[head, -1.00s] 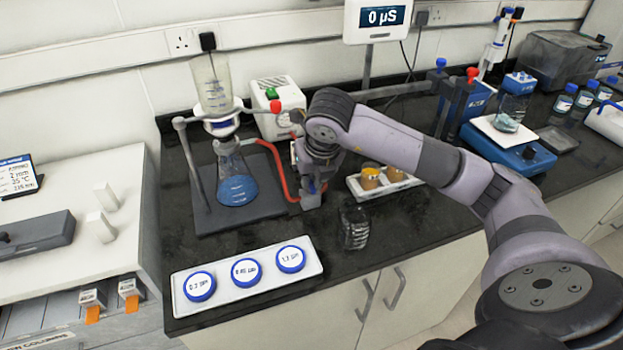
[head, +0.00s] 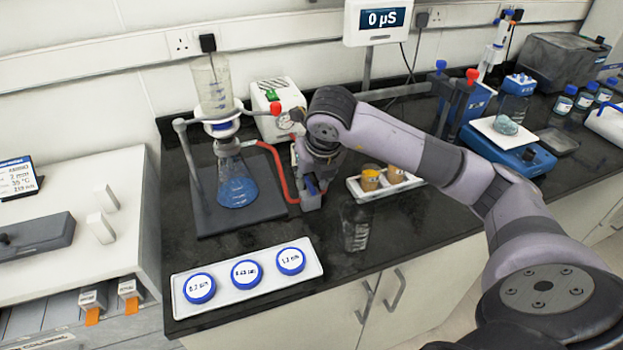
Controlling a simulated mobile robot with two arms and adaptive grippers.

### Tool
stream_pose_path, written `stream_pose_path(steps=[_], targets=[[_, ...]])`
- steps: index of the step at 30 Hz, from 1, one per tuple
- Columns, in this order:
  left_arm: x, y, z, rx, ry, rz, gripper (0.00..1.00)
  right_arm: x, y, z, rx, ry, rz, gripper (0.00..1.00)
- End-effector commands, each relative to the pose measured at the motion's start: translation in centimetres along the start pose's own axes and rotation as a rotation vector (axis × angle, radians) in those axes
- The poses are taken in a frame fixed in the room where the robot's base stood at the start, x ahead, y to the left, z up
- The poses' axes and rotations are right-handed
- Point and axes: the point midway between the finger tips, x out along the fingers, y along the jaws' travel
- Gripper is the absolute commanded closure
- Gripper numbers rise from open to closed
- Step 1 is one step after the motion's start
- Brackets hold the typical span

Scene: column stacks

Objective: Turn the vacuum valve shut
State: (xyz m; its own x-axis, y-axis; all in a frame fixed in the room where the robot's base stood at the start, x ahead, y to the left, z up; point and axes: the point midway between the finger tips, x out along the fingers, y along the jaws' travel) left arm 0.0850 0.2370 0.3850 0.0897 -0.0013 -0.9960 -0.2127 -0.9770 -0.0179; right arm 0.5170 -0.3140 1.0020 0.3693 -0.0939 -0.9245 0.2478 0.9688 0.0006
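My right gripper (head: 311,199) points down at the end of the red hose (head: 277,165), beside the filter stand. Its fingers are small and partly hidden by the wrist, so I cannot tell whether they are open or shut. A small blue part shows between or beside the fingers; I cannot tell whether it is the valve. No vacuum valve shows clearly, and the gripper covers that spot. The hose runs from the flask (head: 236,188) with blue liquid, under the funnel (head: 212,88). The white pump (head: 276,105) stands behind. My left gripper is not in view.
A white tray (head: 248,303) with several blue-rimmed round filter containers lies in front. A clear glass vessel (head: 356,230) stands just right of the gripper. A small tray with amber cups (head: 371,178) is behind it. Bare black bench lies between the stand and front tray.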

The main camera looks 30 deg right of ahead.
Motion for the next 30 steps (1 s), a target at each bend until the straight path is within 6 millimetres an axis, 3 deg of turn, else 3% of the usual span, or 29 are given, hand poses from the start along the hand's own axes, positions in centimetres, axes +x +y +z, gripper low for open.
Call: stream_pose_path(steps=[9, 15, 21, 30], targets=[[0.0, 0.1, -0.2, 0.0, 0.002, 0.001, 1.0, -6.7, 0.0, 0.2, 0.001, -0.008, 0.002, 0.7], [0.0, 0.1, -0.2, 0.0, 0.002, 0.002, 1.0, -9.8, 0.0, 0.1, 0.002, -0.005, 0.001, 0.7], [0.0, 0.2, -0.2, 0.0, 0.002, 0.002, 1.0, -11.0, 0.0, 0.0, 0.001, -0.003, 0.0, 0.7], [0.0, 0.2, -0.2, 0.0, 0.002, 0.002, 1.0, -11.1, 0.0, 0.0, 0.001, -0.002, -0.001, 0.7]])
